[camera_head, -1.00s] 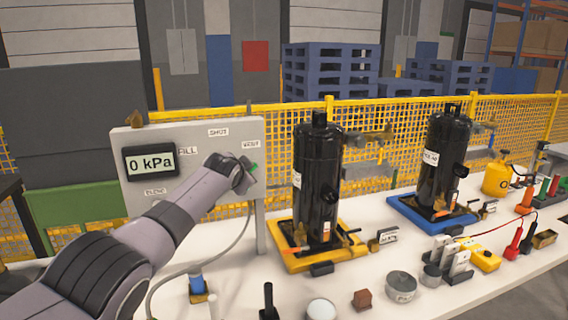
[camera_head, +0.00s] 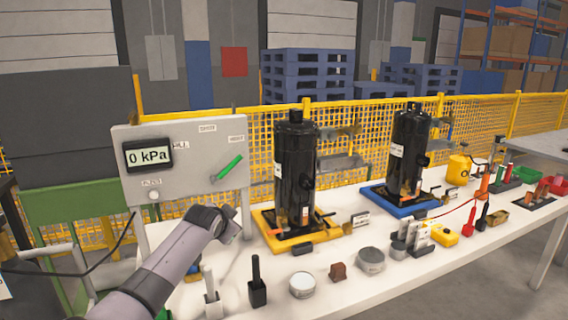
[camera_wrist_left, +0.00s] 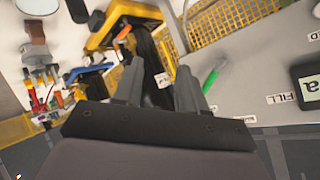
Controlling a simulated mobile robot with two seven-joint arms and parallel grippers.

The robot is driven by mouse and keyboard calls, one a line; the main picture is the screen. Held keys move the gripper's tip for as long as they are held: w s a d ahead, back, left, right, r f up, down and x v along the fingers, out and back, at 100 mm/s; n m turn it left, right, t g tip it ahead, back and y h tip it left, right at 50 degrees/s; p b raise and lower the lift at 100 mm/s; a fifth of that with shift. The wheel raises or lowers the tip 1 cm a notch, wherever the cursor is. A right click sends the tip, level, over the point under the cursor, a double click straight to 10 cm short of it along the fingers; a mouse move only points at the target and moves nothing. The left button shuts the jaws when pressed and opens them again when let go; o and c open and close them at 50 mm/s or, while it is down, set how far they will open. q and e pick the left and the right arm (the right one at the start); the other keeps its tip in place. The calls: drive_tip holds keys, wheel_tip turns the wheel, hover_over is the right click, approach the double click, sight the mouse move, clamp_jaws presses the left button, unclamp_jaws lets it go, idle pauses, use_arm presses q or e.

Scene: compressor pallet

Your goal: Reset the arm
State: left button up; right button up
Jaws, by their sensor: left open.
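My left arm comes in from the lower left in the head view. Its gripper (camera_head: 232,226) is below and in front of the grey control panel (camera_head: 195,190), clear of it. In the left wrist view the gripper (camera_wrist_left: 160,80) has its two fingers apart with nothing held between them. The panel carries a display (camera_head: 149,155) reading 0 kPa and a green lever (camera_head: 230,166) tilted up to the right. The lever also shows in the wrist view (camera_wrist_left: 213,76), beside the right finger and apart from it. My right gripper is not in view.
A black compressor (camera_head: 295,172) stands on a yellow tray (camera_head: 266,236) right of the gripper. Another compressor (camera_head: 408,155) stands on a blue tray (camera_head: 374,193). Small parts, including a round tin (camera_head: 303,284), line the front of the white table. Yellow mesh fencing (camera_head: 350,118) runs behind.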

use_arm(q)
drive_tip(key=s+a+f+n+g, duration=0.1)
drive_tip(key=s+f+n+g, duration=0.1)
drive_tip(key=s+f, duration=0.8)
drive_tip(key=s+a+f+n+g, duration=0.1)
drive_tip(key=s+f+g, duration=0.1)
drive_tip(key=s+f, duration=0.85)
drive_tip(key=s+a+r+n+g, duration=0.1)
drive_tip(key=s+a+r, duration=0.1)
drive_tip(key=s, duration=0.9)
drive_tip(key=s+a+r+n+g, duration=0.1)
drive_tip(key=s+a+g, duration=0.15)
drive_tip(key=s, duration=0.85)
drive_tip(key=s+a+r+n, duration=0.1)
drive_tip(key=s+a+r, duration=0.1)
drive_tip(key=s, duration=0.9)
drive_tip(key=w+d+f+t+h, duration=0.1)
drive_tip(key=w+d+f+t, duration=0.1)
drive_tip(key=w+f+t, duration=0.4)
drive_tip(key=shift+w+d+f+t, duration=0.35)
drive_tip(key=shift+w+f, duration=0.15)
drive_tip(key=shift+f, duration=1.1)
